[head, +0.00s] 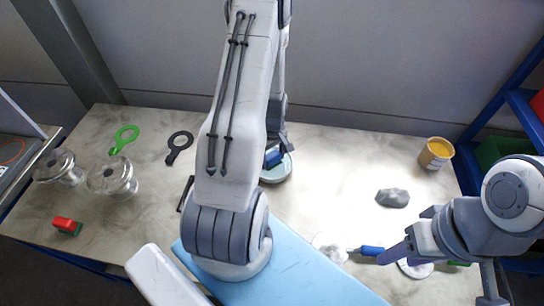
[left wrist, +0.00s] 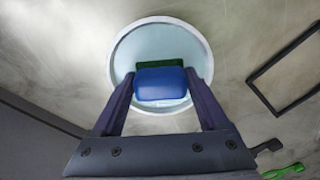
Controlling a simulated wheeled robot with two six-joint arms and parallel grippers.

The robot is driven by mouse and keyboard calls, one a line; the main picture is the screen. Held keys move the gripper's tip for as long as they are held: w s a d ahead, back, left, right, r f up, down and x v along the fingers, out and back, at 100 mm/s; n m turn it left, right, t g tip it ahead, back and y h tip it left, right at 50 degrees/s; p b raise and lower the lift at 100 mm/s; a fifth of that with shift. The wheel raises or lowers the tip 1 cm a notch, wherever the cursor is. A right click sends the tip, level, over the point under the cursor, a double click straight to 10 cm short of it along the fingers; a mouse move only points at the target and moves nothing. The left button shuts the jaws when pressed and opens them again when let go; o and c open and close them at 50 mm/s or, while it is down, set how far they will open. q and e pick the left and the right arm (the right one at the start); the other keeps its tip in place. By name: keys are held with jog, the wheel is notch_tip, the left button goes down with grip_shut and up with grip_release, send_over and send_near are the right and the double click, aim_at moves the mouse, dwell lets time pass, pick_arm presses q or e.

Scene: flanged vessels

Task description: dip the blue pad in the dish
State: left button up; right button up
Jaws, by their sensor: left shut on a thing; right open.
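The blue pad (left wrist: 160,83), with a green part (left wrist: 160,65) behind it, is gripped between the two fingers of my left gripper (left wrist: 158,80) in the left wrist view. The pale round dish (left wrist: 120,50) lies directly beyond the pad. In the head view the blue pad (head: 272,159) shows over the dish (head: 277,176), partly hidden by my left arm. I cannot tell whether the pad touches the dish's contents. My right gripper (head: 386,257) is open at the right front, close to a blue handle (head: 372,250).
Two flanged glass vessels (head: 110,177), a green ring tool (head: 124,138), a black ring tool (head: 179,147) and a red-and-green pad (head: 67,225) are at left. A grey rock (head: 392,197) and a yellow jar (head: 436,153) are at right. A blue mat (head: 300,275) lies in front.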

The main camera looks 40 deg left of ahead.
aim_at(273, 156)
dwell(0.4)
pick_arm(q)
jog(key=shift+r+p, duration=2.1)
jog(key=shift+r, duration=0.55)
jog(key=shift+r, duration=0.1)
notch_tip(273, 156, up, 4)
jog(key=p, duration=0.3)
